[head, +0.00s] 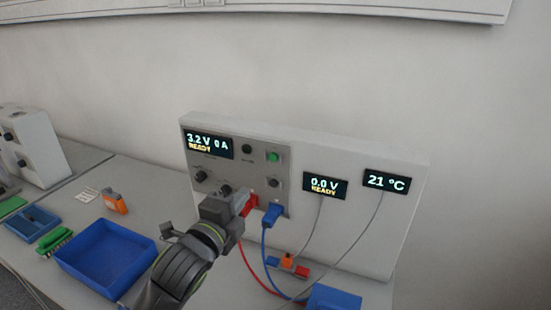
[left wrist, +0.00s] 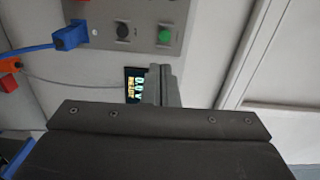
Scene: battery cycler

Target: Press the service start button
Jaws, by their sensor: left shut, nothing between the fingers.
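A green push button (head: 273,156) sits at the upper right of the grey control panel (head: 262,174). It also shows at the top of the left wrist view (left wrist: 165,36), with a dark knob to its left. No label is legible by it. My left gripper (head: 236,200) is shut and empty, in front of the panel's lower part, below and left of the button in the head view. In the left wrist view its closed fingers (left wrist: 161,72) point toward the panel side, apart from the button in the picture. My right gripper is out of view.
A red plug (head: 249,204) and a blue plug (head: 271,214) with cables stick out near my left gripper. Displays read 3.2 V 0 A (head: 208,144), 0.0 V (head: 325,185) and 21 °C (head: 387,181). A blue tray (head: 100,285) stands on the bench at left.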

